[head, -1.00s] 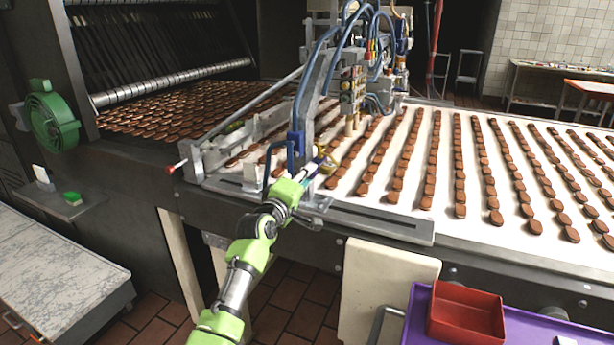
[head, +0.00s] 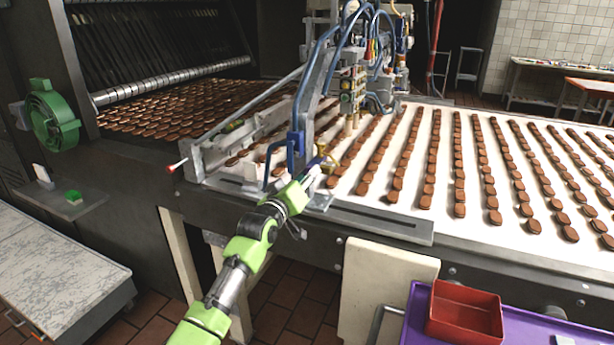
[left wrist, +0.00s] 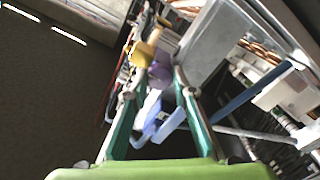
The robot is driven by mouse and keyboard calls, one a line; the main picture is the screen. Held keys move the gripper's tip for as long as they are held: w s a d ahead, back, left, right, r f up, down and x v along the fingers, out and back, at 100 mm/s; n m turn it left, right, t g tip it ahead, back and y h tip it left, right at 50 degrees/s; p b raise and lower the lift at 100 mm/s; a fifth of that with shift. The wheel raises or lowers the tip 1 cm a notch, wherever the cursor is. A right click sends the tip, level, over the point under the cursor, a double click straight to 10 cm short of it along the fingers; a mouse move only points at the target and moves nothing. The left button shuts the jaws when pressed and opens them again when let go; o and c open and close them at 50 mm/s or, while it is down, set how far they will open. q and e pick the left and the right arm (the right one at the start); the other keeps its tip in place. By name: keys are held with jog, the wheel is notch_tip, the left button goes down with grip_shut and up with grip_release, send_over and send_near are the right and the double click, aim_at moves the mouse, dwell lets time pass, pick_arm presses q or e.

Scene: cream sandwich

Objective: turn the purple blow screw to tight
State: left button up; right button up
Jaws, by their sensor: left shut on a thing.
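The purple blow screw (left wrist: 160,75) shows in the left wrist view between the tips of my two teal fingers, beside a yellow part (left wrist: 146,50). My left gripper (left wrist: 159,84) is shut on the purple screw. In the head view my left gripper (head: 312,177) reaches the front left end of the depositing machine (head: 300,140), just below the yellow part (head: 328,164). The screw is hard to make out there, behind the gripper. My right gripper is not in view.
Rows of brown biscuits lie on the white conveyor (head: 480,228) to the right. Blue hoses (head: 345,30) and metal bars crowd the machine. A red tray (head: 466,314) sits on a purple surface (head: 540,332) at lower right. A white handle end (head: 176,166) juts out left.

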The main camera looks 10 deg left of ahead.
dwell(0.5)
pick_arm(q)
jog(key=o, duration=0.8)
jog(key=shift+o, duration=0.2)
jog(key=s+a, duration=0.2)
jog(key=s, duration=0.9)
jog(key=shift+s+a, duration=0.2)
jog(key=shift+s, duration=0.2)
jog(key=shift+f, duration=0.1)
